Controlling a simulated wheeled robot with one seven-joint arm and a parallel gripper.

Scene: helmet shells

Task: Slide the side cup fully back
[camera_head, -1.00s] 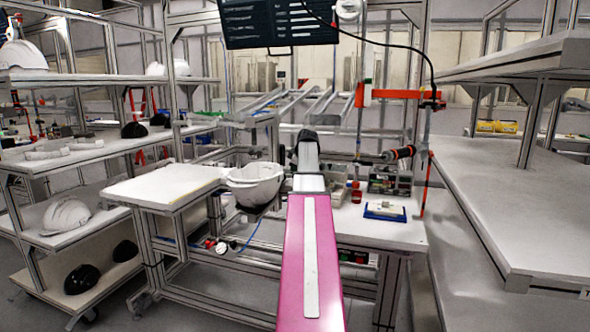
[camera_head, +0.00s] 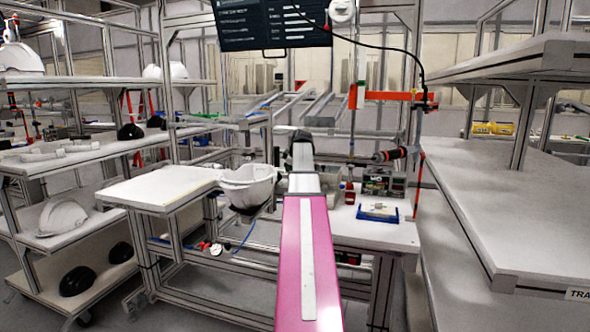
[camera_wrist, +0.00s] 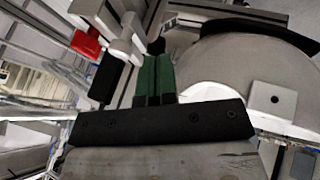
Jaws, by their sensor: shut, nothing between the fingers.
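My gripper (camera_wrist: 154,72) shows in the wrist view as two green fingers close together, with nothing visible between them. A large pale grey rounded body (camera_wrist: 235,65) lies right of the fingers, with a black curved band along its far edge. A small black piece (camera_wrist: 156,46) sits just beyond the fingertips; I cannot tell whether they touch it. I cannot tell which part is the side cup. In the head view a white helmet shell (camera_head: 247,183) sits in a dark holder (camera_head: 246,211), left of my arm. My gripper is hidden there behind my pink arm.
A white bench (camera_head: 162,187) stands left of the shell. A blue tray (camera_head: 378,214) and an orange-black tool (camera_head: 396,154) are to the right. Shelves with helmets (camera_head: 62,216) stand at left. A long grey shelf (camera_head: 490,200) runs along the right.

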